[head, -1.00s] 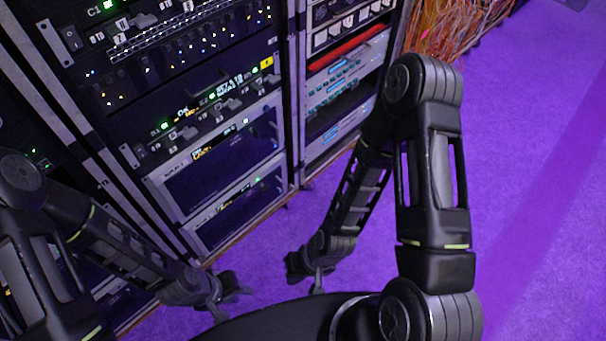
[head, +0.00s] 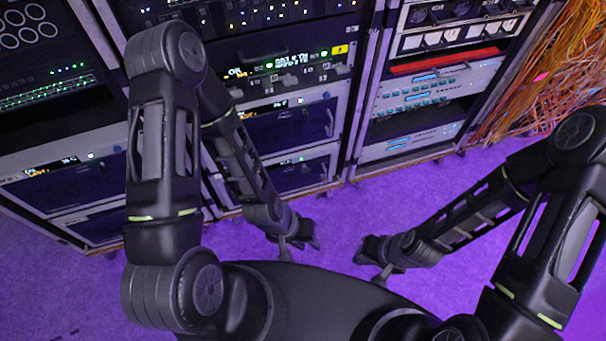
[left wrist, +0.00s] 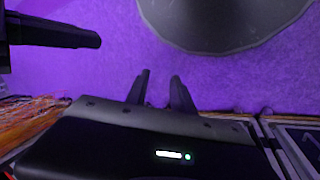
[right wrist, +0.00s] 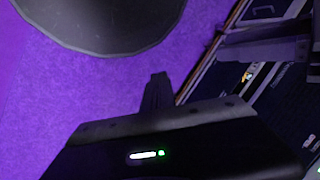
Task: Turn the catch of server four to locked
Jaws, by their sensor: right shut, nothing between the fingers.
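The rack unit with a small yellow tag (head: 340,49) and a lit display stands upper middle in the head view. The tag's mark is too small to read, so I cannot tell whether this is server four. Small grey parts show along its front (head: 290,80), but I cannot make out a catch or its position. My left gripper (head: 308,242) is open and empty, low in front of the racks over the floor. Its fingers stand apart in the left wrist view (left wrist: 159,88). My right gripper (head: 366,252) is shut and empty, over the floor to its right.
A neighbouring rack with a red unit (head: 445,62) stands to the right. Orange cables (head: 550,85) hang beyond it. Another rack (head: 50,110) stands at left, partly behind my left arm. The purple floor (head: 340,215) is clear in front.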

